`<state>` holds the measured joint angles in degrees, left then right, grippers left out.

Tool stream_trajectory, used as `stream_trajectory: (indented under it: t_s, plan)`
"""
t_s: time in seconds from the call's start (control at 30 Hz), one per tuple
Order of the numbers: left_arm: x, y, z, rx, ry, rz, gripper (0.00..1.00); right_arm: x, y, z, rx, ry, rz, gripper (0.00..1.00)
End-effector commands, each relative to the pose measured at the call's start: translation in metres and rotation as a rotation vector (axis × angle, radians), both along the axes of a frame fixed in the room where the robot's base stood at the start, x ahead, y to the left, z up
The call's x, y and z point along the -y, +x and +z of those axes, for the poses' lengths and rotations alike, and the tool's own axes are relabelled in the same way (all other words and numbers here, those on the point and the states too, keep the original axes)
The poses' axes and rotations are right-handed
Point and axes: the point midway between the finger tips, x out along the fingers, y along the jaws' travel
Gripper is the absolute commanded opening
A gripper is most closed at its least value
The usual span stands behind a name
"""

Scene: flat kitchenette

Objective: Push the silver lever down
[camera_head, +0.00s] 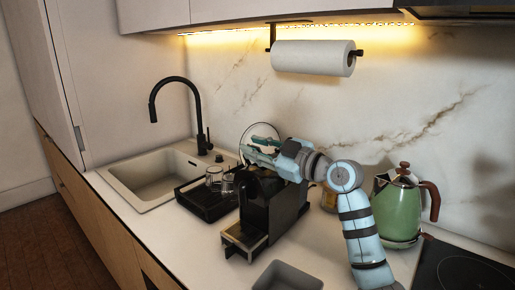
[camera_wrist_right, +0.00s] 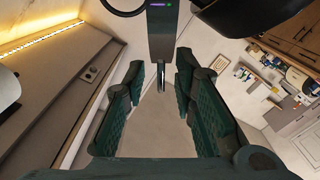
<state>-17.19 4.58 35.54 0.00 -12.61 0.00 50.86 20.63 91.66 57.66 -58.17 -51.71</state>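A black coffee machine (camera_head: 258,204) stands on the counter, with a silver-edged tray at its front. I cannot clearly make out its silver lever; my right gripper and arm cover part of the machine's top. My right gripper (camera_head: 262,150) is above the machine, pointing left, with its two fingers apart. In the right wrist view the fingers (camera_wrist_right: 162,80) are open, with nothing clearly held between them. A narrow dark grey panel (camera_wrist_right: 162,40) with small lit marks shows beyond the fingertips. My left gripper is not in view.
A dish rack (camera_head: 206,205) with glasses stands left of the machine, before the sink (camera_head: 150,178) and black tap (camera_head: 172,80). A green kettle (camera_head: 397,208) stands at right near the hob (camera_head: 460,270). A paper towel roll (camera_head: 312,58) hangs above.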

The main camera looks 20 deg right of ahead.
Motion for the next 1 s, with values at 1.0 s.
stream_trajectory:
  t_s: [1.0]
  plan:
    - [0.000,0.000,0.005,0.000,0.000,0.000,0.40,0.062,-0.103,0.015,0.021,0.002,0.001,0.09]
